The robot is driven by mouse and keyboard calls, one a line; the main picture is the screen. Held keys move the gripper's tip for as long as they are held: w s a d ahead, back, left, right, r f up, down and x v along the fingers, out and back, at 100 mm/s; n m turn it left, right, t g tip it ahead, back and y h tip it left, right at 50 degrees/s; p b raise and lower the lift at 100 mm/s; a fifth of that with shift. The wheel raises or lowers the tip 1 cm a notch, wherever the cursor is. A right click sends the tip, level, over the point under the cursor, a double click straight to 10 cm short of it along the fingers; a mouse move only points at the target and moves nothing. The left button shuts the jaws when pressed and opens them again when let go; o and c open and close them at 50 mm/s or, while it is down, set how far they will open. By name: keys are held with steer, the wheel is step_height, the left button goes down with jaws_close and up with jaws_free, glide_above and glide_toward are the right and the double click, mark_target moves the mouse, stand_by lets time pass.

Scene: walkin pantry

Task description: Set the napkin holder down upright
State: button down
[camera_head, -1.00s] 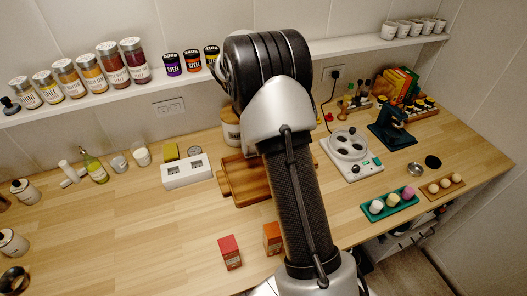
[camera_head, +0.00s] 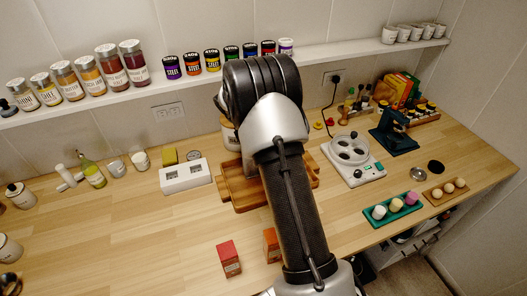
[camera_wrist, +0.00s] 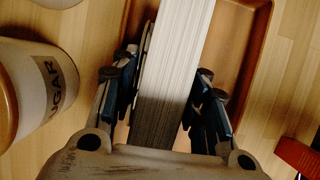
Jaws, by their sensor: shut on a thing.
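In the wrist view, my gripper (camera_wrist: 168,88) is shut on the napkin holder (camera_wrist: 182,40), its fingers on either side. The holder shows as a thick, white, finely layered stack with a thin dark edge along its left side. It is over the wooden tray (camera_wrist: 258,45); I cannot tell whether its base touches the tray. In the head view, my arm hides the gripper and the holder. The tray (camera_head: 228,187) shows there on the worktop, partly behind my arm.
A sugar canister (camera_wrist: 35,90) stands close left of my gripper in the wrist view. A white switch box (camera_head: 187,177) stands left of the tray, and a white appliance (camera_head: 352,160) right of it. Two small boxes, red (camera_head: 229,258) and orange (camera_head: 271,245), stand in front.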

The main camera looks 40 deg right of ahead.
steer(key=c, duration=0.9)
jaws_free()
steer(key=shift+f, duration=0.1)
steer(key=shift+c, duration=0.2)
steer(key=p+v, duration=0.3)
steer(key=v, duration=0.9)
steer(key=s+a+r+m+t+y, duration=0.25)
steer(key=s+a+r+m, duration=0.45)
steer(key=s+a+r, duration=0.65)
steer(key=s+a+m+t+y, duration=0.1)
steer(key=s+a+m, duration=0.3)
steer(key=s, duration=0.4)
steer(key=s+a+m+t, duration=0.2)
steer(key=s+a+m, duration=0.2)
steer(key=s, duration=0.5)
steer(key=shift+s+r+y, duration=0.25)
steer(key=shift+r+y, duration=0.1)
